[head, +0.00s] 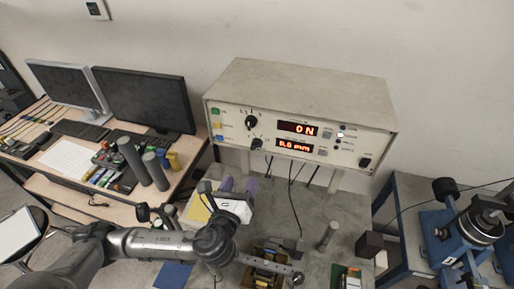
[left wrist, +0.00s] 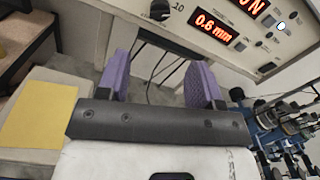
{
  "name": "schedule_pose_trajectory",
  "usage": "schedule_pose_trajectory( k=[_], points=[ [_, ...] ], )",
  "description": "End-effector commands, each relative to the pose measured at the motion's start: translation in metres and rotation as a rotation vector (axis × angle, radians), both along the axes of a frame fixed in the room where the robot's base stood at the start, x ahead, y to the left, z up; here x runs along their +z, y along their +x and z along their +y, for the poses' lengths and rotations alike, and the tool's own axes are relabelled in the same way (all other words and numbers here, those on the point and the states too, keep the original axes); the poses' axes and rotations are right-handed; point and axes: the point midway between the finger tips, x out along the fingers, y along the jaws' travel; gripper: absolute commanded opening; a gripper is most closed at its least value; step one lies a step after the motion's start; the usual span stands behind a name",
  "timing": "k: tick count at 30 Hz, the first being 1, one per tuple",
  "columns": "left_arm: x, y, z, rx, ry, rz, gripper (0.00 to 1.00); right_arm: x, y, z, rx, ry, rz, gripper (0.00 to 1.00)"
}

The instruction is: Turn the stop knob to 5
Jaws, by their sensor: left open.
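The beige control box (head: 312,118) stands above the grey bench. Its front has a large black upper knob (head: 251,122), a lower black knob (head: 257,143) and a black knob at the right end (head: 364,162). I cannot read which one is the stop knob. The displays read "ON" and "0.6 mm". The lower knob also shows at the top of the left wrist view (left wrist: 160,10), with a "10" mark to its right. My left gripper (head: 239,186) is open and empty, its purple fingers below the box's front and apart from the knobs. My right gripper is not in view.
The grey bench (head: 345,215) carries a metal post (head: 327,236) and small fixtures. Black cables hang under the box. A desk with monitors (head: 145,98) stands at the left, and blue machinery (head: 455,240) at the right. A yellow sheet (left wrist: 38,115) lies left of the gripper.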

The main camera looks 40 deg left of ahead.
Motion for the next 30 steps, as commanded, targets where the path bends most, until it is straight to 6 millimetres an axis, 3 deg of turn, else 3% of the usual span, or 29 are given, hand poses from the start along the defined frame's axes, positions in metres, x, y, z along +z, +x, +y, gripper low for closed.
schedule_pose_trajectory(
  k=[5,21,30],
  points=[
    [0.002,0.015,0.007,0.003,0.021,0.008,0.6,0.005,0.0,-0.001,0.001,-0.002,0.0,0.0],
    [0.002,0.101,0.045,0.003,0.014,0.007,0.6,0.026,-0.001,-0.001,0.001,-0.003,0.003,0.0],
    [0.0,0.123,0.055,0.003,0.014,0.007,0.6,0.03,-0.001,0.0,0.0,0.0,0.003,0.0]
  ],
)
